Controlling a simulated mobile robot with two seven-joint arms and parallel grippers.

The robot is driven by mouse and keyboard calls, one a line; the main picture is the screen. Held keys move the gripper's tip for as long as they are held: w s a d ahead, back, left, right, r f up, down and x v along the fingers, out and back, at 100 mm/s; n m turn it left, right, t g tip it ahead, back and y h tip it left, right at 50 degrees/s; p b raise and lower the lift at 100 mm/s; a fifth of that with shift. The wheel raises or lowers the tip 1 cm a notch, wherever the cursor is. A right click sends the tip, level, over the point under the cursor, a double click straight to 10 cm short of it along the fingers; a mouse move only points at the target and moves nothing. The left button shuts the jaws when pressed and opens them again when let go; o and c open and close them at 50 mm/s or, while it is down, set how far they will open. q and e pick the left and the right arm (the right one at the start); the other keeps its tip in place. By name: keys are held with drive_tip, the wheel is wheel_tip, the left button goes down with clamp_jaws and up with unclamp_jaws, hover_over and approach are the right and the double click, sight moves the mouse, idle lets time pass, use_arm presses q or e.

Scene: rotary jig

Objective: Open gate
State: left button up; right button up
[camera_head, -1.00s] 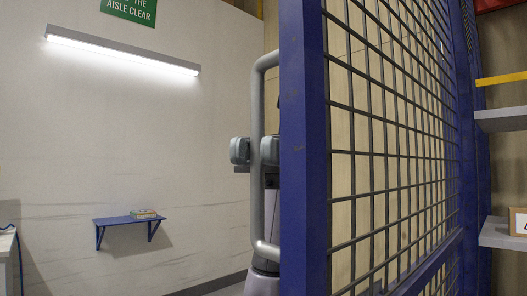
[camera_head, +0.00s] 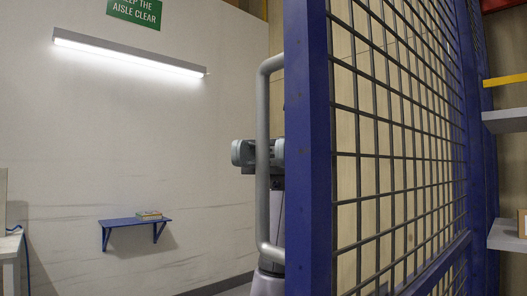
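The gate (camera_head: 308,150) is a blue-framed panel with dark wire mesh (camera_head: 395,150). Its thick blue edge post stands upright near the middle of the view, and the panel runs away from me to the right. A grey tubular handle (camera_head: 263,160) is fixed along the post's left side, like a long upright bracket. To the left of the post I see open space and a pale wall. Neither of my grippers can be made out in this view, and nothing is seen touching the handle.
A grey machine with rounded joints (camera_head: 243,153) stands behind the handle, partly hidden by the post. Grey shelves (camera_head: 506,120) with a box are at right; a pale bench (camera_head: 10,245) is at left.

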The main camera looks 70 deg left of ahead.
use_arm(q)
drive_tip(key=p+v, duration=0.1)
drive_tip(key=v, duration=0.5)
drive_tip(key=shift+w+a, duration=0.25)
drive_tip(key=shift+a, duration=0.05)
idle(0.4)
